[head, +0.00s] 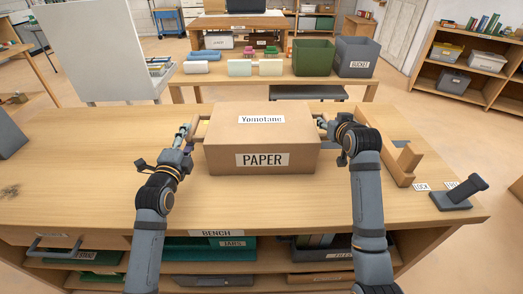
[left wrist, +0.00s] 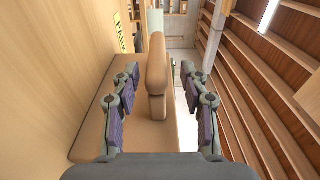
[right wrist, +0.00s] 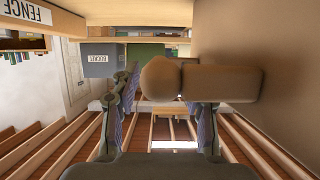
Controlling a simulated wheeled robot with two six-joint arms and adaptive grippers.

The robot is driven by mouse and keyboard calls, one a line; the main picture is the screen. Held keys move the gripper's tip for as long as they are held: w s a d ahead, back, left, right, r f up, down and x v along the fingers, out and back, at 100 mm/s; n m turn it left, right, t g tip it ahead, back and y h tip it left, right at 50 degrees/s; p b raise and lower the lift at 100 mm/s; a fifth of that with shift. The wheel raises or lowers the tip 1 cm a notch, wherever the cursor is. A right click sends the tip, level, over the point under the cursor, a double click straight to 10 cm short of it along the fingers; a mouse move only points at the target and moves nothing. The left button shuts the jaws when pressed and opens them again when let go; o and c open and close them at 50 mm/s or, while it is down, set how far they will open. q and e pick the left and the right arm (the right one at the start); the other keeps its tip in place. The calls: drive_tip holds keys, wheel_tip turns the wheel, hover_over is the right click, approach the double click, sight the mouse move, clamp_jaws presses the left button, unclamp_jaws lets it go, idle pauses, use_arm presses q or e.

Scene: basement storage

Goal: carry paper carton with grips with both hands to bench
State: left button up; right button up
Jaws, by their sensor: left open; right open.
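The paper carton (head: 262,140) is a brown box labelled "PAPER" and "Yomotane", upright on the wooden bench (head: 90,180). It has a wooden grip on each side. My left gripper (head: 187,132) is at the carton's left side. In the left wrist view its open fingers stand on either side of the left grip (left wrist: 157,75). My right gripper (head: 326,124) is at the carton's right side. In the right wrist view its open fingers straddle the right grip (right wrist: 180,80), which hides part of one finger. Neither gripper is closed on a grip.
A wooden stand (head: 398,165) and a dark grey holder (head: 459,193) stand right of the carton. A white panel (head: 97,50) rises behind the bench. A farther table holds a green bin (head: 313,58) and a grey bucket (head: 356,56). The bench's left top is mostly clear.

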use_arm(q)
drive_tip(key=s, duration=0.5)
drive_tip(key=shift+s+a, duration=0.2)
drive_tip(key=shift+s, duration=0.05)
use_arm(e)
drive_tip(key=v, duration=1.2)
drive_tip(key=shift+r, duration=0.15)
